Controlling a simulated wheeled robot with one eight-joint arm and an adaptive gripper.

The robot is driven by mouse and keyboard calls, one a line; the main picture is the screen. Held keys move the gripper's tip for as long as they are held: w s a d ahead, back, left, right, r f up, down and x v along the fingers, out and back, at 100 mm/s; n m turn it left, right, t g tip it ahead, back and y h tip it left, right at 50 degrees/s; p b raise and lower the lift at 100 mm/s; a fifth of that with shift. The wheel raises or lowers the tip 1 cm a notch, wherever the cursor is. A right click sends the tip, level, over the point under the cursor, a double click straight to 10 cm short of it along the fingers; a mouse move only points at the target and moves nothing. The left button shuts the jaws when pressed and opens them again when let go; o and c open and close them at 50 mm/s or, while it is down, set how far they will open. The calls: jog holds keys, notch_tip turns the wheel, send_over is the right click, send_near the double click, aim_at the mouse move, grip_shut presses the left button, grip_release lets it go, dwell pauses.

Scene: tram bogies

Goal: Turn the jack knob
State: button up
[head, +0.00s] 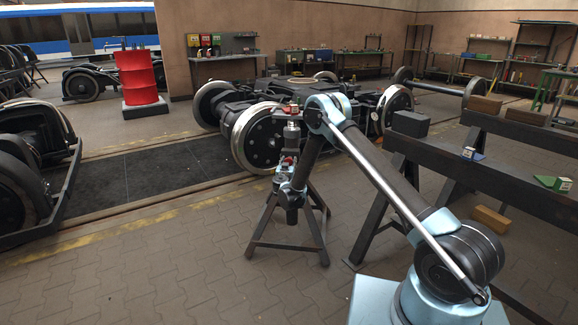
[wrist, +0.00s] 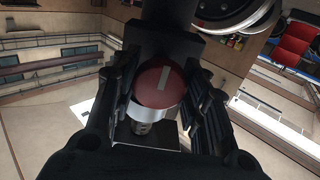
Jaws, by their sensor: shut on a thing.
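The jack knob (wrist: 158,92) is a round red cap with a white stripe and a silver collar below it. In the wrist view it sits between the two dark fingers of my gripper (wrist: 162,100), which is shut on it. The stripe stands nearly upright, leaning slightly right at its top. In the head view a small red part (head: 289,158) shows beside my gripper, on a dark jack stand (head: 318,235) with splayed legs. My arm partly covers the stand. The finger contact is too dark to see clearly.
A wheeled bogie (head: 258,140) stands behind the jack stand. Dark trestle beams (head: 480,165) with small blocks on them are at the right. A red drum (head: 138,78) stands at the back left. The paved floor (head: 150,270) at the front left is clear.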

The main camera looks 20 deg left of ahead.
jog(key=shift+d, duration=0.15)
jog(key=o, duration=1.1)
jog(key=shift+w, duration=0.1)
jog(key=shift+s, duration=0.3)
jog(key=s, duration=0.3)
jog(key=s+d, duration=0.1)
jog(key=s, duration=0.7)
jog(key=shift+s+d+f, duration=0.1)
jog(key=shift+d, duration=0.3)
